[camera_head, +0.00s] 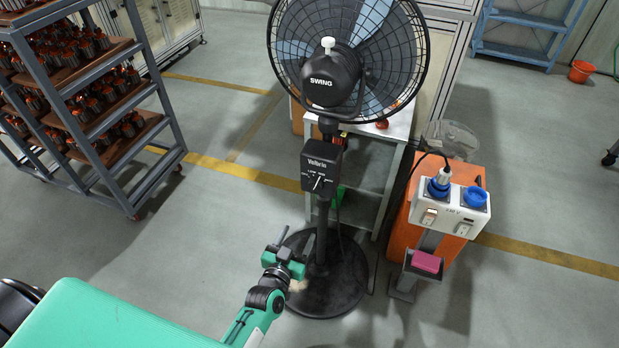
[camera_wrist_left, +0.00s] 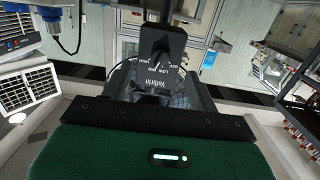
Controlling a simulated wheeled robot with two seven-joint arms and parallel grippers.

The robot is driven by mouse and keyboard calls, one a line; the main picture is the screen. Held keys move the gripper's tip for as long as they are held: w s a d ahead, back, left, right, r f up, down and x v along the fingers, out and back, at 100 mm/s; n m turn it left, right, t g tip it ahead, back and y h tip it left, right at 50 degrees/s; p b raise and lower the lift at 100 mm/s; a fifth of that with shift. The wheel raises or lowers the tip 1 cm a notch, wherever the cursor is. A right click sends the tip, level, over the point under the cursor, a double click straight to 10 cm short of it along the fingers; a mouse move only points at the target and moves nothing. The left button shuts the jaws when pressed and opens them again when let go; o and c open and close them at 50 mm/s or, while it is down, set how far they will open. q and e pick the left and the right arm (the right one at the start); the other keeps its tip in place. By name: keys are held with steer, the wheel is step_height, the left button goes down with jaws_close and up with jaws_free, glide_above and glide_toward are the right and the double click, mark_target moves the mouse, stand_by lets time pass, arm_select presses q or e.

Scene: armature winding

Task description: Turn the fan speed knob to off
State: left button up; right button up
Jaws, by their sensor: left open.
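The black pedestal fan (camera_head: 327,85) stands upright on a round black base (camera_head: 338,290). Its control box (camera_head: 322,160) on the pole carries a small speed knob (camera_head: 318,183) with a light pointer below printed speed labels. The exact setting is too small to tell. In the left wrist view the box (camera_wrist_left: 160,80) appears upside down with the knob (camera_wrist_left: 161,47) near the top. My left gripper (camera_head: 296,240) is open and empty, below the control box and close to the pole's left side, apart from the knob. My right gripper is not in view.
An orange stand with a white socket panel (camera_head: 449,208) is right of the fan. A small table (camera_head: 365,195) stands behind it. A grey rack (camera_head: 90,90) of copper-wound parts is at the left. Floor (camera_head: 225,215) between rack and fan is clear.

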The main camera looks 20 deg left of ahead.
arm_select(q)
step_height(320, 180, up, 3)
steer(key=w, duration=0.1)
steer(key=p, duration=0.1)
glide_toward(313, 191)
steer(key=w, duration=0.3)
steer(key=shift+t, duration=0.4)
steer(key=w, duration=0.5)
steer(key=shift+w+d+f, duration=0.2)
steer(key=shift+d+f, duration=0.05)
steer(key=shift+f, duration=0.05)
steer(key=shift+w, duration=0.65)
steer(key=c, duration=1)
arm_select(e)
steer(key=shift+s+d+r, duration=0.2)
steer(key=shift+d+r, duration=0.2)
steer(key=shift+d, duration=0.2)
